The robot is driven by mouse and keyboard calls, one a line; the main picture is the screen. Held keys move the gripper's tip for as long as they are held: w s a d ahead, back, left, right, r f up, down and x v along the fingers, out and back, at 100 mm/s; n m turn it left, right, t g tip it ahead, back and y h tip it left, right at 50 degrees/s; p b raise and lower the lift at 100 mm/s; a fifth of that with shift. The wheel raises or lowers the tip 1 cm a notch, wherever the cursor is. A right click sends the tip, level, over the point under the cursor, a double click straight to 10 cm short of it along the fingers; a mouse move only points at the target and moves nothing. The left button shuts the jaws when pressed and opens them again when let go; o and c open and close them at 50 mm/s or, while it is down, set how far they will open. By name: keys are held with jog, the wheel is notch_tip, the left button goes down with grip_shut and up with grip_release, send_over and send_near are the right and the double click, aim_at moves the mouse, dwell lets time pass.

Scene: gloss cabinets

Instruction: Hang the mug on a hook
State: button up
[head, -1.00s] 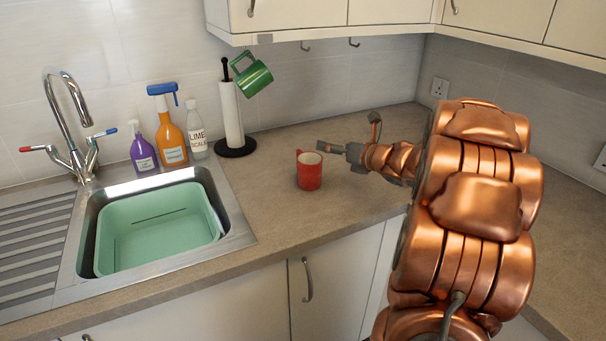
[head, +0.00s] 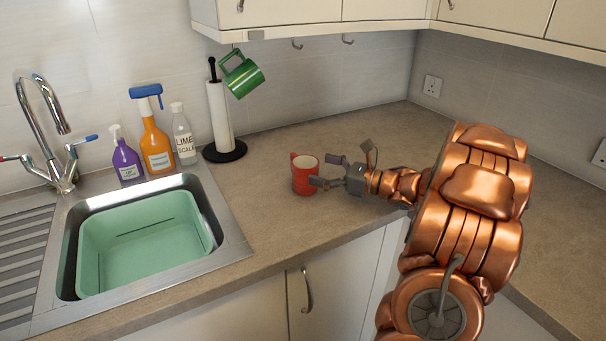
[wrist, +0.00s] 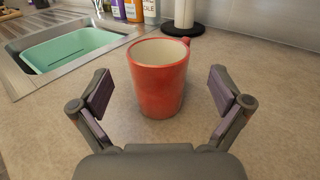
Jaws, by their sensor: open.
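A red mug (head: 304,174) with a pale inside stands upright on the worktop. In the wrist view the red mug (wrist: 159,80) is straight ahead, just beyond and between the fingertips. Its handle is on the far side, partly hidden, at the upper right there. My gripper (head: 338,172) is open and empty, just right of the mug; in the wrist view the open gripper (wrist: 161,92) has a finger on each side, with gaps to the mug. Two bare hooks (head: 348,39) and (head: 297,44) hang under the wall cabinet. A green mug (head: 243,76) hangs tilted to their left.
A paper towel holder (head: 220,115) stands behind the mug, below the green mug. Spray bottles (head: 156,145) and a sink with a green basin (head: 140,245) are at left. The worktop behind and right of the mug is clear. The wall cabinet (head: 300,12) overhangs the back.

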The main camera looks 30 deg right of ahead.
aim_at(294, 163)
jog(key=shift+p+x, duration=1.05)
jog(key=shift+x, duration=1.45)
jog(key=shift+a+f, duration=0.1)
jog(key=shift+f, duration=0.05)
jog(key=c, duration=1.5)
jog(key=shift+c, duration=0.8)
